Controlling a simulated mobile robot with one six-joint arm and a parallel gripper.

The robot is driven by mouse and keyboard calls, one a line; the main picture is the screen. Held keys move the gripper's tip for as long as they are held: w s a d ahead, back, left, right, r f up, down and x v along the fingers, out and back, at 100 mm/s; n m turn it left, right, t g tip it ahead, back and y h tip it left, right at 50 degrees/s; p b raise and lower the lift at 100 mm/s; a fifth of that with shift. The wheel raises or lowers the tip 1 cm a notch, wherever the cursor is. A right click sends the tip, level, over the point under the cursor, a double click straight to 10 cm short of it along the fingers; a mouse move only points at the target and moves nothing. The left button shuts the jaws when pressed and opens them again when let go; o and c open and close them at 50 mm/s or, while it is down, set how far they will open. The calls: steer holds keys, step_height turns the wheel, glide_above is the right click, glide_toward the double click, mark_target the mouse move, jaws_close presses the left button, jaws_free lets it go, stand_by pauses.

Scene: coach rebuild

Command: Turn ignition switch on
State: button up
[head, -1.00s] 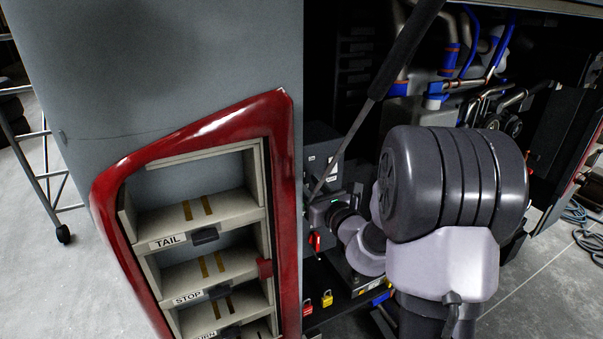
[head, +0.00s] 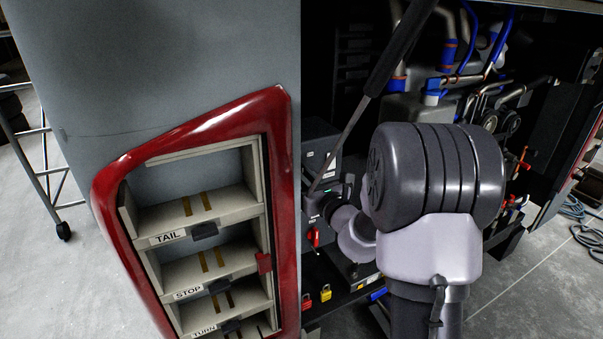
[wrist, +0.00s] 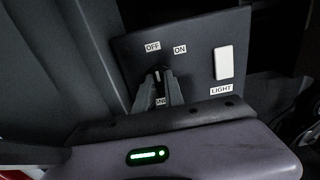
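The ignition switch (wrist: 157,76) is a small dark knob with a pale mark on a dark panel (wrist: 201,72) in the wrist view. OFF and ON labels sit above it, and its pointer appears nearer OFF. A label below it is partly hidden by my fingers. My gripper (wrist: 160,82) has its two fingers close together, one on each side of the knob, and looks shut on it. In the head view the panel (head: 320,148) stands inside the open bay, and my arm hides most of the gripper.
A white light switch (wrist: 224,62) labelled LIGHT is right of the knob. In the head view, a red-framed shelf unit (head: 190,139) stands left. A black strut (head: 397,50) crosses above my arm. Pipes and hoses fill the bay behind. Red and yellow padlocks (head: 326,293) sit low.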

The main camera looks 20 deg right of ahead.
jaws_close()
steer(key=m+p, duration=0.5)
steer(key=m, duration=0.1)
stand_by(0.3)
